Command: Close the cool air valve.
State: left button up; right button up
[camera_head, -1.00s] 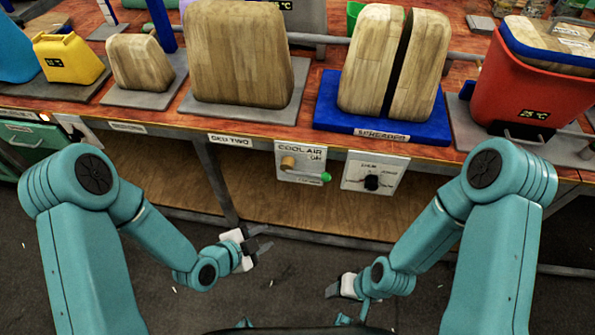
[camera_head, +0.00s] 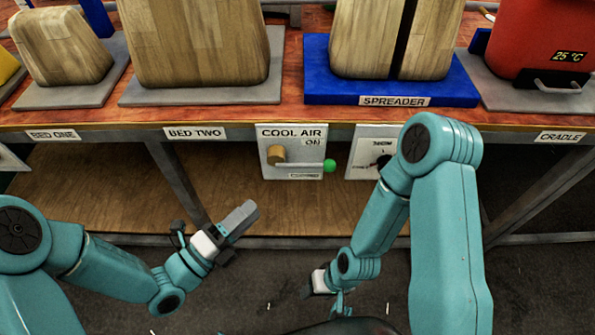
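The cool air valve panel (camera_head: 292,133) is a pale plate on the front edge of the bench, labelled COOL AIR and ON. It carries a brass-coloured knob (camera_head: 276,154) and a grey lever with a green tip (camera_head: 330,165) pointing right, roughly level. My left gripper (camera_head: 240,222) is below and left of the panel, apart from it; its fingers point up and right, and I cannot tell how far they are parted. My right gripper (camera_head: 308,290) is low, below the panel, partly hidden and small.
A second panel with a black dial (camera_head: 382,161) is right of the valve, partly behind my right arm. The bench holds a blue SPREADER stand (camera_head: 317,88), wooden blocks (camera_head: 195,45) and a red container (camera_head: 540,30). Space before the valve is clear.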

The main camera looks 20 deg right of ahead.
aim_at(304, 164)
pick_arm(q)
jog(key=x, duration=1.6)
jog(key=shift+d+f+p, duration=0.15)
jog(key=shift+f+p, duration=0.15)
grip_shut()
